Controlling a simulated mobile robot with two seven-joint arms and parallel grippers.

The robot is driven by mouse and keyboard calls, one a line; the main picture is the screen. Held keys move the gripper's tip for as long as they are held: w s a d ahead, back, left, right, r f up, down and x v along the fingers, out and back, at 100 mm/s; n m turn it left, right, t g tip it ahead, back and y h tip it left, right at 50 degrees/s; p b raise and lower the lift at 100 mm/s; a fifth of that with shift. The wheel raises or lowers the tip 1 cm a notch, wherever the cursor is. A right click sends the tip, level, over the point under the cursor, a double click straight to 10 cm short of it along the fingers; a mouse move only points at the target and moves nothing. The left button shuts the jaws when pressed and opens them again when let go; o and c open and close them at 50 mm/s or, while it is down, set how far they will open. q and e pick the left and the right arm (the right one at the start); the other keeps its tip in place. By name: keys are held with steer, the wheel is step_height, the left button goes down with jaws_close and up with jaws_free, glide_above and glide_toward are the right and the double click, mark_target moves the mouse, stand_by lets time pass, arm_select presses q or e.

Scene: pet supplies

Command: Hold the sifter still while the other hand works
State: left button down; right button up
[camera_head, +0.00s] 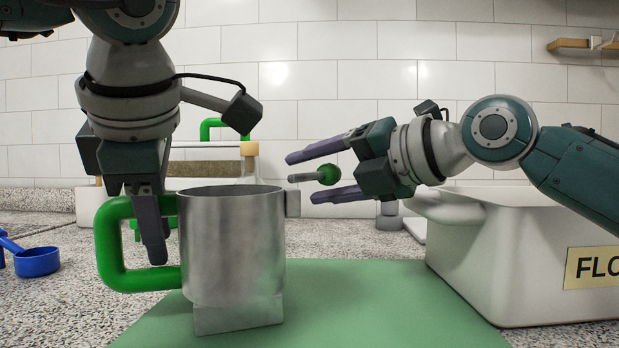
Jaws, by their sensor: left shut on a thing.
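The metal sifter (232,240) stands upright over the green mat, with a small grey block (240,315) at its base. Its green handle (110,245) loops out to the left. My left gripper (152,250) points down at the handle and is shut on it; the fingers hide part of the grip. A grey stub (293,203) sticks out of the sifter's right side near the rim. A green knob (328,174) with a short grey rod shows right of the rim. My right gripper (325,175) is open, one finger above the knob and one below, with visible gaps.
A white bin (470,260) with a partly seen label stands at the right, below my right arm. A blue measuring scoop (38,261) lies at the far left. The green mat (370,300) is clear between sifter and bin. A tiled wall closes the back.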

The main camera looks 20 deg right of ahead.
steer(key=shift+w+a+f, duration=0.2)
steer(key=shift+w+a, duration=0.15)
steer(key=shift+w, duration=0.15)
jaws_close()
stand_by(1.2)
